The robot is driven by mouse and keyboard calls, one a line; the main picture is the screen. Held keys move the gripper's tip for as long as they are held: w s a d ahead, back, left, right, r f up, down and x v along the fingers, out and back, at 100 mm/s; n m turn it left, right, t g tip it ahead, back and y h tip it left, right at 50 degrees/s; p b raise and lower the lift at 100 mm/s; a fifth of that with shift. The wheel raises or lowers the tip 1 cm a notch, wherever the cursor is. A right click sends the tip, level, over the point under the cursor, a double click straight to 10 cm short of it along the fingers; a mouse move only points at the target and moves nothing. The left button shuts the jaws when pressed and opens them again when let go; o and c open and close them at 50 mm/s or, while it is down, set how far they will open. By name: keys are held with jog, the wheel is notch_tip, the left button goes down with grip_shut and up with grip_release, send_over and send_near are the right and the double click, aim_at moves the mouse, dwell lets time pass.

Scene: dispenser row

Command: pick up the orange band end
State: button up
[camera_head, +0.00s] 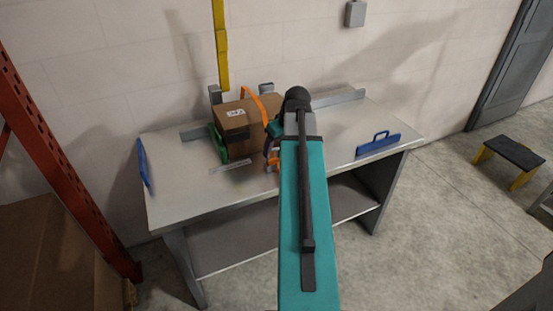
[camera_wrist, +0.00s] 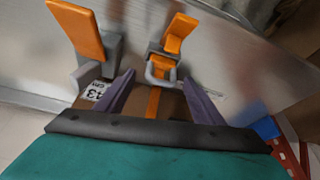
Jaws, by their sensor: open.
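An orange band (camera_head: 254,98) arches over a cardboard box (camera_head: 232,117) on the table. In the wrist view, an orange strip of band (camera_wrist: 153,102) lies between my gripper's fingers. Ahead of it, an orange upright piece (camera_wrist: 180,32) stands at a grey buckle-like holder (camera_wrist: 161,67). A second orange piece (camera_wrist: 77,28) stands in a grey block at upper left. I cannot tell which is the band end. My gripper (camera_wrist: 158,80) is open, its two purple fingers apart, with nothing seen clamped. In the head view my arm partly hides the gripper (camera_head: 272,150).
The grey table (camera_head: 340,130) has clear room on the right. A blue handled piece (camera_head: 378,144) lies there, and another blue piece (camera_head: 143,163) is at the left edge. A green piece (camera_head: 218,143) stands against the box. A yellow strip (camera_head: 221,45) hangs behind.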

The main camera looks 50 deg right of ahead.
aim_at(274, 158)
jog(key=shift+w+f, duration=0.1)
jog(key=shift+f, duration=0.1)
dwell(0.3)
jog(key=shift+p+x, duration=0.5)
jog(key=shift+x, duration=1.95)
jog(key=shift+a, duration=0.15)
jog(key=c, duration=1)
